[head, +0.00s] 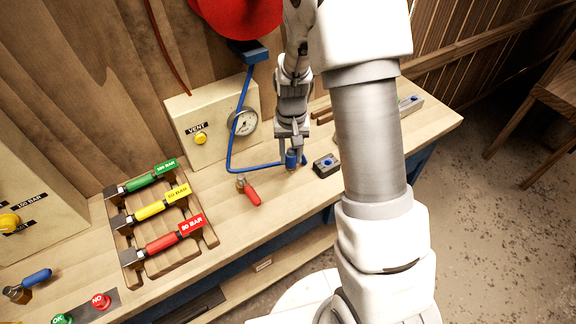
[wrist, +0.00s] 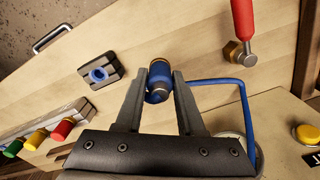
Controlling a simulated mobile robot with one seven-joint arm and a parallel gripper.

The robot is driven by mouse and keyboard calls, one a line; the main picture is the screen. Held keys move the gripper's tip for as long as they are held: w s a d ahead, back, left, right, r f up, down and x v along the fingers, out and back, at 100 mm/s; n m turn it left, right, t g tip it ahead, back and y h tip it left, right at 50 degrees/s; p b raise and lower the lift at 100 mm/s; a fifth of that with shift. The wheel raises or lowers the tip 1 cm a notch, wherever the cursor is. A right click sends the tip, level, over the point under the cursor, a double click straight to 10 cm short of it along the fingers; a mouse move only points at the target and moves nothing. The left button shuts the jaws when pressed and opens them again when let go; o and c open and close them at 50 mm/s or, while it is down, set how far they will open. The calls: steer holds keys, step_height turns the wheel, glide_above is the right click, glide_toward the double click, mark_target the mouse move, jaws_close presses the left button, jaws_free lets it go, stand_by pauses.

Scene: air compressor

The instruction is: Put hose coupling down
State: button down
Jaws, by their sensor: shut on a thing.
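The hose coupling (wrist: 160,75) is a short blue cylinder with a dark band, on the end of a blue hose (head: 236,125). My gripper (wrist: 158,88) is shut on it, one finger on each side. In the head view my gripper (head: 291,148) points down, with the coupling (head: 291,160) low over the workbench between the fingers. Whether it touches the bench I cannot tell. A dark block with a blue-rimmed socket (head: 326,165) lies just right of the gripper in the head view. It shows left of the coupling in the wrist view (wrist: 98,75).
A red-handled tool (head: 249,191) lies left of the gripper on the workbench (head: 265,225). Behind stands a panel with a gauge (head: 243,122) and yellow VENT button (head: 201,138). A wooden rack (head: 170,262) at left holds green, yellow and red handled tools.

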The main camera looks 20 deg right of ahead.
mark_target(289, 169)
steer(key=shift+s+a+f, duration=0.25)
steer(key=shift+a+f, duration=0.15)
steer(key=shift+f, duration=1.9)
steer(key=c, duration=0.5)
jaws_free()
